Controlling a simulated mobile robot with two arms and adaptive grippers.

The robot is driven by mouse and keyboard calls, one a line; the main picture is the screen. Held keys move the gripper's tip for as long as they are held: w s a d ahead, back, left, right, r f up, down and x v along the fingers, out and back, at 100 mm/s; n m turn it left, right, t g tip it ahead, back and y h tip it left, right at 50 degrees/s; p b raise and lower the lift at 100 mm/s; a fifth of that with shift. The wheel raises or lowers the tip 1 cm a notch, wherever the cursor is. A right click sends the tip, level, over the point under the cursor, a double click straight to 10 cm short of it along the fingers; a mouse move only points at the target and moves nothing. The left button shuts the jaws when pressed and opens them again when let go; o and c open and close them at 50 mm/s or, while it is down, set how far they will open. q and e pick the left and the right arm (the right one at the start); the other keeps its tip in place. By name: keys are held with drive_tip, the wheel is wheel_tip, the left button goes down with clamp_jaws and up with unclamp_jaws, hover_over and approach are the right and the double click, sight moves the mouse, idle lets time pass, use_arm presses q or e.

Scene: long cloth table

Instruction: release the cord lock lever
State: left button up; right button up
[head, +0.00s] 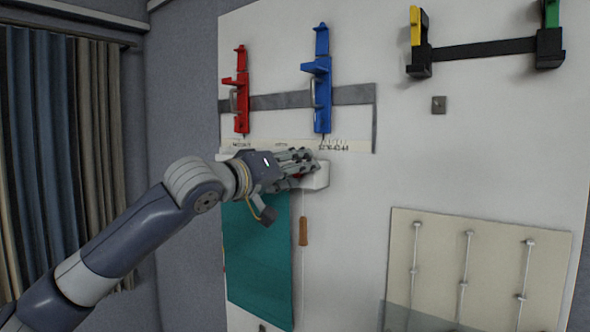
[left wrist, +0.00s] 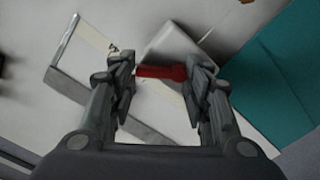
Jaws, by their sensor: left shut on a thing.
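The cord lock is a white box (head: 318,177) on the wall panel at the top of a teal blind (head: 258,245). The box also shows in the left wrist view (left wrist: 178,45). Its red lever (left wrist: 162,72) sits between the fingertips of my left gripper (left wrist: 160,74), which is shut on it. In the head view my left gripper (head: 300,164) is in front of the box and hides most of the lever. My right gripper is not in view.
Above are a red slider (head: 241,95) and a blue slider (head: 321,80) on a grey rail with a printed scale. A black bar (head: 485,49) with yellow and green levers is at the upper right. A beige board (head: 440,255) with rods is at the lower right.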

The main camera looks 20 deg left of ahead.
use_arm(q)
drive_tip(key=shift+d+f+m+p, duration=0.1)
drive_tip(key=shift+f+m+p, duration=0.2)
drive_tip(key=shift+m, duration=0.6)
drive_tip(key=shift+d+f+m+p, duration=0.1)
drive_tip(key=shift+m+p, duration=0.25)
drive_tip(key=shift+m, duration=0.55)
drive_tip(key=o, duration=1.1)
drive_tip(key=shift+c, duration=0.2)
drive_tip(key=shift+r, duration=0.1)
drive_tip(key=shift+s+a, duration=0.1)
drive_tip(key=v, duration=1.1)
drive_tip(key=shift+s, duration=0.4)
drive_tip(key=shift+a, duration=0.1)
